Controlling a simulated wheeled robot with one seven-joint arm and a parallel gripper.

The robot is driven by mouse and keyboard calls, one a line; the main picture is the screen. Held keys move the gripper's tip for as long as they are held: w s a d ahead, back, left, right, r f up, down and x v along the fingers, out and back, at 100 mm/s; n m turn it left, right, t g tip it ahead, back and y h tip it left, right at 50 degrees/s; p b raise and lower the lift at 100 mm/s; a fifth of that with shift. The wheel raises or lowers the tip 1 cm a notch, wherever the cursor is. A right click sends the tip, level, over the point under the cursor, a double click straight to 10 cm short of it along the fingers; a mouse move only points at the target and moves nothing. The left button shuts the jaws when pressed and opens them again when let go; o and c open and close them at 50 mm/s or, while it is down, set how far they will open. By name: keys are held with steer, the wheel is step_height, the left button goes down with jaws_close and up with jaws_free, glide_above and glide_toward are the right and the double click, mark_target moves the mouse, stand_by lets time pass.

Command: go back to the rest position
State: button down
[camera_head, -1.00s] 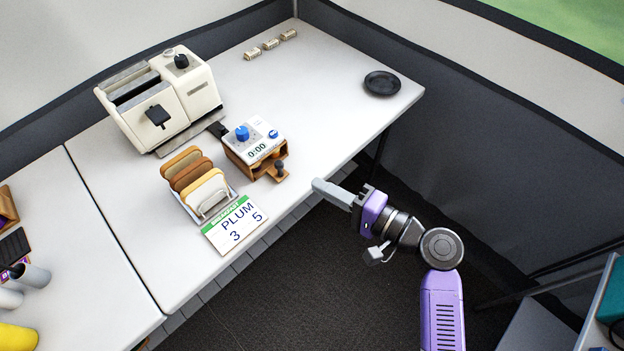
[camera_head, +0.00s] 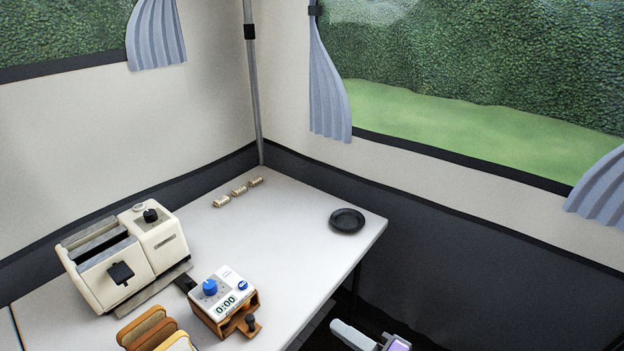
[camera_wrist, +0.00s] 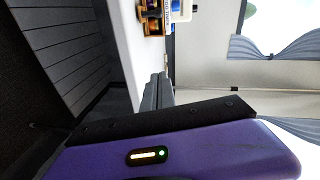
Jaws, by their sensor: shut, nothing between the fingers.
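My gripper (camera_head: 354,336) shows at the bottom edge of the head view, off the table's front right edge and over the dark floor. Its fingers are together with nothing between them. In the wrist view the closed grey fingers (camera_wrist: 158,92) point up past the purple wrist housing, beside the white table edge. Most of my arm is outside the head view.
A dark wall panel (camera_head: 470,270) stands right.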

steer(key=s+d+f+t+h, duration=0.1)
steer(key=s+d+t+h, duration=0.4)
steer(key=s+d+h, duration=0.65)
steer(key=s+d+r+n+p, duration=0.1)
steer(key=s+r+n, duration=0.2)
steer(key=s, duration=0.8)
steer(key=s+d+r+n+g+p, duration=0.1)
steer(key=s+r+n, duration=0.2)
steer(key=s, duration=0.8)
step_height(320, 180, up, 3)
steer(key=shift+s+d+f+n, duration=0.15)
steer(key=shift+s+f+n, duration=0.05)
steer(key=shift+n, duration=0.1)
